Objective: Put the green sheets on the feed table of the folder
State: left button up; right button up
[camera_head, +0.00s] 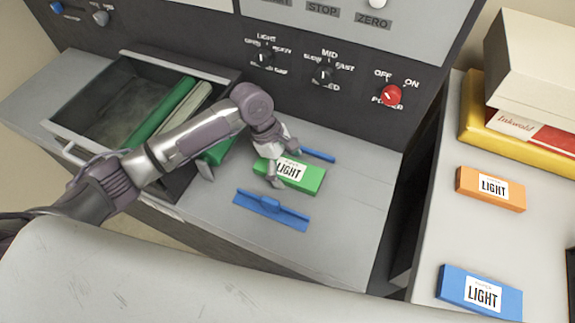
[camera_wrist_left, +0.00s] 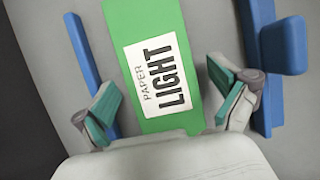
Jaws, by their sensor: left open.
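A green pack of sheets labelled "PAPER LIGHT" (camera_head: 306,177) lies on the grey feed table (camera_head: 345,225) of the machine. It lies between two blue guides: one behind it (camera_head: 318,156) and one in front (camera_head: 270,208). My left gripper (camera_head: 283,168) is over the pack's left end. In the left wrist view the fingers (camera_wrist_left: 168,108) are open, one on each side of the green pack (camera_wrist_left: 150,20), with a gap to it on both sides. My right gripper is not in view.
An open drawer (camera_head: 60,130) to the left holds green and pale items. The control panel (camera_head: 300,100) rises behind the feed table.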

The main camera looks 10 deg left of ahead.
pick_arm(q)
jog(key=shift+a+r, duration=0.1)
jog(key=shift+r, duration=0.25)
jog(key=b+v, duration=0.1)
jog(key=v, duration=1)
jog(key=shift+r, duration=0.25)
